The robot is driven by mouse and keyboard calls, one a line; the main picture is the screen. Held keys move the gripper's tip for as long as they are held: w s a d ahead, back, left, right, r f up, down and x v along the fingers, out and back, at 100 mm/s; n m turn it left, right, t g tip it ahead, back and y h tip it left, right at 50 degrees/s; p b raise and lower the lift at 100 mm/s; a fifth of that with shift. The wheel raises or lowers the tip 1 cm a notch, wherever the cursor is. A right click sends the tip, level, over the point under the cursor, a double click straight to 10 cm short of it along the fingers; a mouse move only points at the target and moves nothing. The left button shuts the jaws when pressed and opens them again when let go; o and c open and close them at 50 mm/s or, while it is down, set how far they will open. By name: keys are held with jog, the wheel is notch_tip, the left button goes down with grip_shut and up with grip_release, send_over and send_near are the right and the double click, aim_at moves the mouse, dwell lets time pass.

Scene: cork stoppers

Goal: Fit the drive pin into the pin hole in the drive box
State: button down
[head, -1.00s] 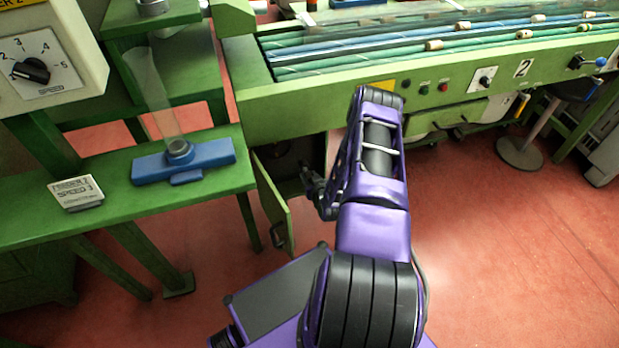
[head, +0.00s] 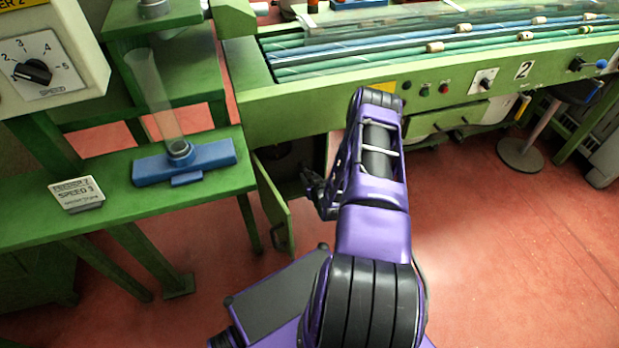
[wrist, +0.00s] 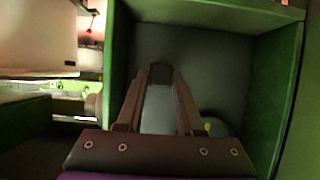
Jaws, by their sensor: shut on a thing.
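My gripper (wrist: 161,84) reaches into an open green-walled box, the drive box (wrist: 275,90), in the wrist view. Its two fingers are shut on a small dark piece, which I take to be the drive pin (wrist: 160,72). A grey rounded shape lies beyond and below the fingers, partly covered by them, with a small yellow spot (wrist: 207,127) at its right. I cannot make out the pin hole. In the head view my gripper (head: 312,187) is small and dark beside the box's open door, and the pin cannot be made out there.
The box's green door (head: 273,205) hangs open at the left of my gripper. A green table (head: 110,215) with a blue fitting (head: 215,155) and a speed sign (head: 77,193) stands left. Above the box runs a conveyor with corks (head: 435,47).

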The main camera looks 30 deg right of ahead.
jog(key=shift+w+d+r, duration=0.1)
jog(key=shift+w+d, duration=0.1)
jog(key=shift+w, duration=0.6)
